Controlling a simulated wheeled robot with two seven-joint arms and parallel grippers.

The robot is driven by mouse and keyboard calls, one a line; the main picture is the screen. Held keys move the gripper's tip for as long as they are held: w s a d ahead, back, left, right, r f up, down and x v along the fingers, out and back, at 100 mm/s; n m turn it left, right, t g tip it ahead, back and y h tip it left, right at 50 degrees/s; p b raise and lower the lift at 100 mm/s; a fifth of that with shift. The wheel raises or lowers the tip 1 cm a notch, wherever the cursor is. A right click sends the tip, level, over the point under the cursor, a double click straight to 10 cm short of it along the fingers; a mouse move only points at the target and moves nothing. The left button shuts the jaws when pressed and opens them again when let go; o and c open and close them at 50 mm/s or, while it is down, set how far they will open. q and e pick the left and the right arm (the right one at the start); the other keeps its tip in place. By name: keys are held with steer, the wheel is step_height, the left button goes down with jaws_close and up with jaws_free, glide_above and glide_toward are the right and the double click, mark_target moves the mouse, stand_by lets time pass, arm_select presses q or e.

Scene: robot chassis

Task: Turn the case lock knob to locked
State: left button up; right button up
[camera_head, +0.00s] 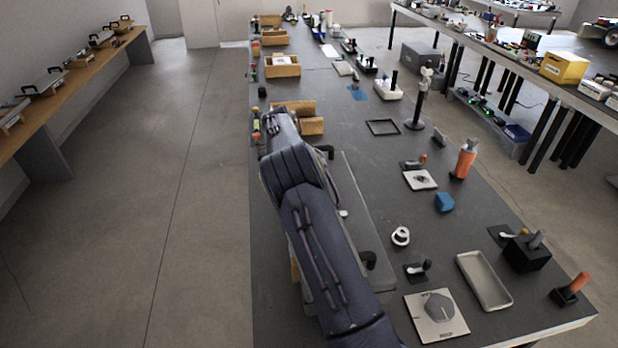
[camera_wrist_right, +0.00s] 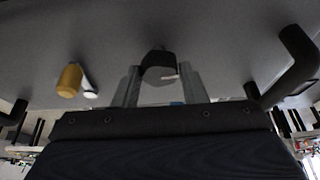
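The case is a flat grey box with a lid (camera_head: 352,185) and black handles, lying on the long dark table and largely covered by my right arm in the head view. In the right wrist view, a dark rounded lock knob (camera_wrist_right: 158,66) with a small pale mark on its right side stands on the grey surface. My right gripper (camera_wrist_right: 160,77) straddles this knob, one finger on each side. The fingers are apart; I cannot tell whether they touch the knob. The knob and right fingertips are hidden in the head view. My left gripper is in neither view.
In the right wrist view, a black handle (camera_wrist_right: 290,65) stands at the right and a yellow cylinder (camera_wrist_right: 69,80) at the left. In the head view, a grey tray (camera_head: 484,281), a plate with a grey knob (camera_head: 437,308) and an orange bottle (camera_head: 465,160) are right of the arm.

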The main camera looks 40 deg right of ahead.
steer(key=o, duration=0.4)
steer(key=b+v, duration=0.1)
steer(key=v, duration=0.6)
steer(key=shift+a+r, duration=0.2)
steer(key=shift+r, duration=0.15)
